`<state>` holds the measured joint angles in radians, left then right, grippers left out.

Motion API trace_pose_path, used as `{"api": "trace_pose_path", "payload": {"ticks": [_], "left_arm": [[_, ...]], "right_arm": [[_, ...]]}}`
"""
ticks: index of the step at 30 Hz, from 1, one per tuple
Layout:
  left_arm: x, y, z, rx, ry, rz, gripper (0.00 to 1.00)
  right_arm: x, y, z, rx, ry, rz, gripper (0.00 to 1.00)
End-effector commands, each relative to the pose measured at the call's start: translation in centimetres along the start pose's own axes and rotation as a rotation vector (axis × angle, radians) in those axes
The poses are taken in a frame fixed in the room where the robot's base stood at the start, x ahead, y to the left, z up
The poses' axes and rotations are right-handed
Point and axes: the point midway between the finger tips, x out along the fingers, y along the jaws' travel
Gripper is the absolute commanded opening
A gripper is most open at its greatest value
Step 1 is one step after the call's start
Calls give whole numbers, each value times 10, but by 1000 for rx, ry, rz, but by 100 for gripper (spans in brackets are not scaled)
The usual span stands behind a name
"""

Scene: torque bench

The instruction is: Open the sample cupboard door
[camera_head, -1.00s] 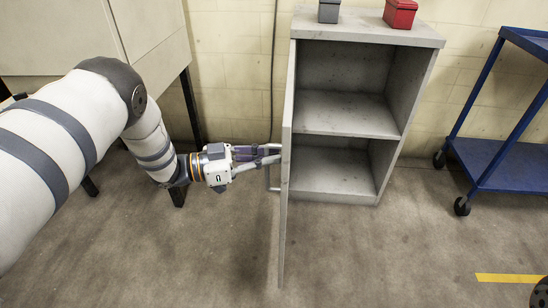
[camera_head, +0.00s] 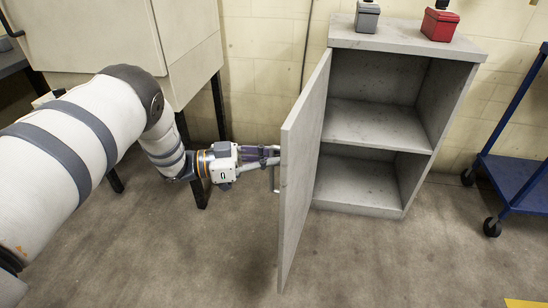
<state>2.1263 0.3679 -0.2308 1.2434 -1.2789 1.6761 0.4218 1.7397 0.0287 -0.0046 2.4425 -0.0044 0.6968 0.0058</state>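The grey sample cupboard (camera_head: 405,36) stands against the wall, with its front open and its shelf and floor bare. Its door (camera_head: 303,165) is swung wide out to the left, and I see its inner face. The door handle (camera_head: 276,181) is on the outer face, mostly hidden by the door and the fingers. My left gripper (camera_head: 268,158) is at the outer face with its fingers closed in around the handle; the fingertips are partly hidden behind the door edge. My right gripper is out of view.
A grey box (camera_head: 367,17) and a red box (camera_head: 440,25) sit on the cupboard top. A blue wheeled cart (camera_head: 515,180) stands at the right. A large beige cabinet (camera_head: 180,45) on dark legs is at the left, close behind my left arm. The floor in front is clear.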

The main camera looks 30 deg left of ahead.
Motion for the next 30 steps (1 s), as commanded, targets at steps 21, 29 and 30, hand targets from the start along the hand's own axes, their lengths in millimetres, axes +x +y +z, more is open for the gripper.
{"api": "trace_pose_path", "payload": {"ticks": [21, 29, 30], "left_arm": [[-81, 1, 2, -3, -7, -1, 17], [-120, 2, 2, -5, -6, 2, 17], [-121, 2, 2, -5, -5, 3, 17]], "right_arm": [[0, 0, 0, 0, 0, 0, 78], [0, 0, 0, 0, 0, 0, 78], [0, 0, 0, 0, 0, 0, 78]]}}
